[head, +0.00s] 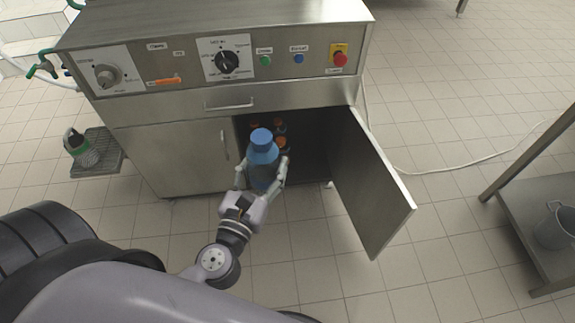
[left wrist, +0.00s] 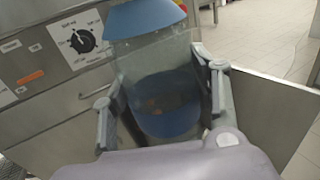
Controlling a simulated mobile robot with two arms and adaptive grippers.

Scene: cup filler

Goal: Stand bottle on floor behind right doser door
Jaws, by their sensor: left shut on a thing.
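A bottle (head: 263,157) with a blue cap and a blue base is upright in my left gripper (head: 262,184), in front of the open right side of the doser cabinet. In the left wrist view the bottle (left wrist: 160,85) stands between the two fingers of the gripper (left wrist: 162,100), which are shut on it. The right doser door (head: 368,185) is swung wide open to the right. The dark space behind it holds several orange-capped bottles (head: 282,143), partly hidden by the held bottle. My right gripper is not in view.
The left door (head: 170,158) of the cabinet is shut, and a drawer (head: 230,101) lies above. A metal rack (head: 540,205) with a bucket (head: 555,225) stands at right. Tiled floor is clear between door and rack.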

